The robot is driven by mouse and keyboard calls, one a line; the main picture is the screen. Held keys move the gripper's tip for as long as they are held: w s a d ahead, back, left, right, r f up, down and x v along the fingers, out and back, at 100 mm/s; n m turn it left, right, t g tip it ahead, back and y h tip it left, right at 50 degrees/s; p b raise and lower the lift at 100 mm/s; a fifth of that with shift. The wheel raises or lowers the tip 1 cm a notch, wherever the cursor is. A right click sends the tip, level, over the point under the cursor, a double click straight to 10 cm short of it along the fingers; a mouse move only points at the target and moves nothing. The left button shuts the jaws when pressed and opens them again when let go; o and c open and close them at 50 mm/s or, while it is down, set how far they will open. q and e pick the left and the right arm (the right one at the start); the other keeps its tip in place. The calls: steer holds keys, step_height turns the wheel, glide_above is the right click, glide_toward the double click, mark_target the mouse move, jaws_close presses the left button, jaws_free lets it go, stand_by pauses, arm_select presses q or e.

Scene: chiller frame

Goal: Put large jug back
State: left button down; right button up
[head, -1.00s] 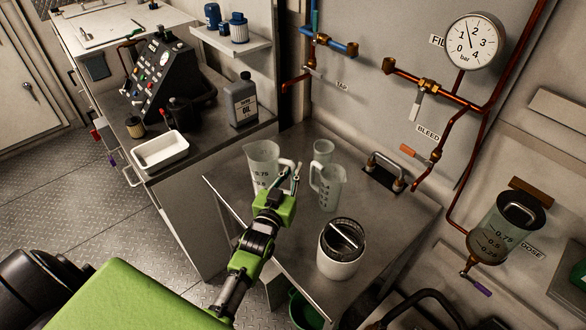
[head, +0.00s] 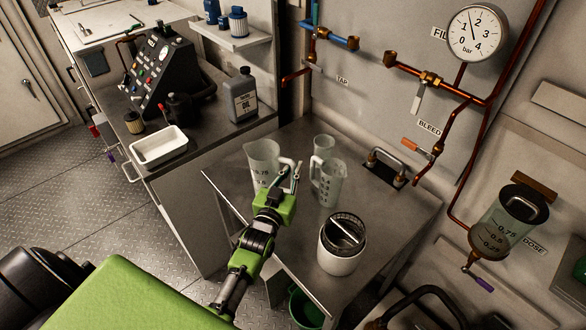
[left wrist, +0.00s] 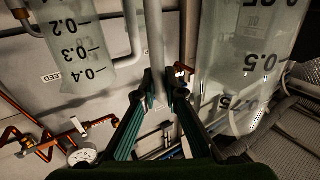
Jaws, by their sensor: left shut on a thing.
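The large jug (head: 262,160) is clear, with dark measure marks, and looks upright over the left part of the steel table. My left gripper (head: 291,178) is shut on its handle, on the jug's right side. In the left wrist view the pale upright handle (left wrist: 154,45) sits between the left gripper's fingertips (left wrist: 158,88), and the large jug's wall (left wrist: 240,55) fills the right side. The jug's base is partly hidden by my arm, so I cannot tell whether it touches the table. My right gripper is not in view.
A smaller jug (head: 328,185) stands close right of the gripper, with a clear beaker (head: 323,147) behind it. A white tub (head: 342,252) stands at the table's front. An oil bottle (head: 241,97) stands on the left counter.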

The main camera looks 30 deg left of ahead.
arm_select(q)
steer(key=c, duration=2)
jaws_free()
steer(key=shift+s+f, duration=0.1)
steer(key=shift+s, duration=0.15)
steer(key=s, duration=0.3)
steer(key=s+d, duration=0.1)
steer(key=s, duration=0.7)
steer(key=shift+s+d, duration=0.25)
